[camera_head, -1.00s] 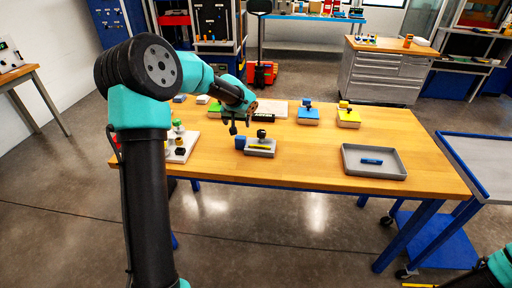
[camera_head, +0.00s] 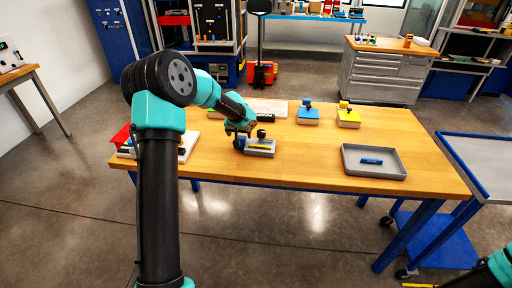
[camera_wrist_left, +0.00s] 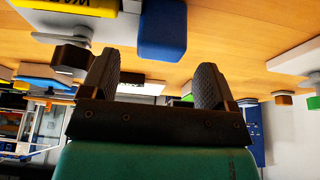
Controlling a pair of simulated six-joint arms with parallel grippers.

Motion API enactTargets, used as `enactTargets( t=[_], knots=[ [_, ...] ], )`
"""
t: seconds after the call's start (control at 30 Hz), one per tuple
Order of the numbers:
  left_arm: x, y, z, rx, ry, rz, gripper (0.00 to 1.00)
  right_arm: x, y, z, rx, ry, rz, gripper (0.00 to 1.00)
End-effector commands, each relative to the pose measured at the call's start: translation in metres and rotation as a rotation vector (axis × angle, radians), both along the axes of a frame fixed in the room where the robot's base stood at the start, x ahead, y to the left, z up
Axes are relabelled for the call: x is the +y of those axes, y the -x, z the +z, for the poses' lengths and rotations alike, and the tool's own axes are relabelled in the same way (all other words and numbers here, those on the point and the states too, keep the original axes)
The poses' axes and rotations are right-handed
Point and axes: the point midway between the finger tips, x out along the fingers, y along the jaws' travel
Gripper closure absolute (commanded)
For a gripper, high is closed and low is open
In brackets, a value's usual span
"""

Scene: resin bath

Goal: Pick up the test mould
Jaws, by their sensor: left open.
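The gap is empty and the fingers do not visibly touch the block. My right gripper is out of view; only part of that arm shows at bottom right.
A blue-based box (camera_head: 308,117) and a yellow-based box (camera_head: 348,119) stand farther back. A grey tray (camera_head: 390,173) with a small blue item (camera_head: 371,161) is at the right. A pale board (camera_head: 189,147) is at the left, partly behind my arm. The table's middle is clear.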

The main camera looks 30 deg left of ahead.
Motion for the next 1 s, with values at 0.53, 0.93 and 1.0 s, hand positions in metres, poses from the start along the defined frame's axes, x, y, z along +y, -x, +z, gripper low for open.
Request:
enactTargets(
  t=[0.53, 0.93, 1.0],
  knots=[
    [0.003, -0.009, -0.028, 0.000, 0.001, 0.000, 0.19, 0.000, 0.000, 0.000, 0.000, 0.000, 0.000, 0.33],
    [0.003, -0.009, -0.028, 0.000, 0.001, 0.000, 0.38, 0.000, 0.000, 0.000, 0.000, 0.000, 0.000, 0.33],
    [0.003, -0.009, -0.028, 0.000, 0.001, 0.000, 0.45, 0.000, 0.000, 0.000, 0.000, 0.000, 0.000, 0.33]
  ],
)
